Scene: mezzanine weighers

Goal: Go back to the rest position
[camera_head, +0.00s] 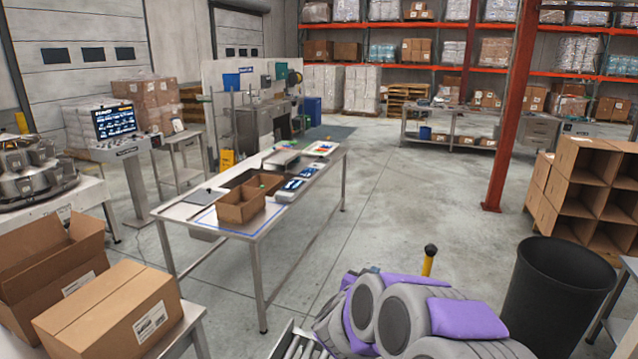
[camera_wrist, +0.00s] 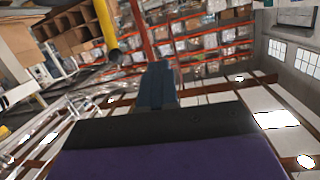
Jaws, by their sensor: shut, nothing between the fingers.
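My arm is folded low at the bottom of the head view, its grey and purple links bunched together. My gripper (camera_wrist: 158,70) shows in the wrist view as dark blue-grey fingers closed together, with nothing between them. The wrist view is tilted and looks toward racking and the ceiling. In the head view the fingers are mostly hidden behind the arm links. My gripper is apart from the steel table (camera_head: 262,232) and touches nothing that I can see.
Open brown boxes (camera_head: 240,205) stand on the steel table ahead. A black bin (camera_head: 555,295) and a yellow post (camera_head: 428,265) stand close by on the right. Cartons (camera_head: 110,310) are near at left. A red column (camera_head: 510,120) rises at right. The middle floor (camera_head: 390,200) is clear.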

